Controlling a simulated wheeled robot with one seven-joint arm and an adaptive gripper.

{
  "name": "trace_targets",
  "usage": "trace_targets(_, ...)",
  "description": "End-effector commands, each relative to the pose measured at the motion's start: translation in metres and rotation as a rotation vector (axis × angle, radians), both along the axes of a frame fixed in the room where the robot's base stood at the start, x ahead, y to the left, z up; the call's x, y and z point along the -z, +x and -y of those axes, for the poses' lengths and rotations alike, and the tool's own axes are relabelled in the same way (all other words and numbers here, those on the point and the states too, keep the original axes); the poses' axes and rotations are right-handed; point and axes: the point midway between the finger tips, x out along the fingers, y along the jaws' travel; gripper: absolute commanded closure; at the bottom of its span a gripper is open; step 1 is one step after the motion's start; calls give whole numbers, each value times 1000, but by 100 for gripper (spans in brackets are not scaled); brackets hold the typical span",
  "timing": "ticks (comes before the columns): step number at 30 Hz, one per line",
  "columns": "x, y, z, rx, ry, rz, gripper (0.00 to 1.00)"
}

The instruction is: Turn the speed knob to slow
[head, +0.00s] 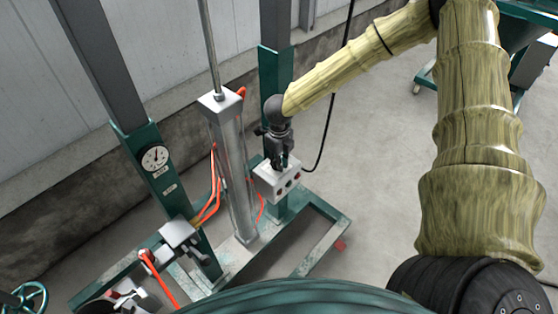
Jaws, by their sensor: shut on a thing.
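A small pale control box (266,183) is mounted on the green post in the head view. Several small dark and reddish controls show on its front face. My gripper (279,166) is black and points down at the top of the box. Its fingers are shut on a knob there, which they mostly hide. I cannot read the knob's setting or any label at this size.
A tall grey cylinder (234,170) with a rod stands just left of the box. A round dial gauge (155,158) is on the left green post. Orange hoses (213,195) run between them. A black cable (329,120) hangs at right. Open floor (370,170) lies right.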

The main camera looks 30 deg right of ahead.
Motion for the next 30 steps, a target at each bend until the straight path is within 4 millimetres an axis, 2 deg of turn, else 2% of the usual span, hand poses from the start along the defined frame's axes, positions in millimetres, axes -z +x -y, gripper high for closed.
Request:
trace_targets(11, -6, 1, 3, -269, 0, -1, 100)
trace_targets(21, -4, 3, 5, -567, 0, -1, 100)
trace_targets(30, -2, 5, 6, -751, -1, 0, 100)
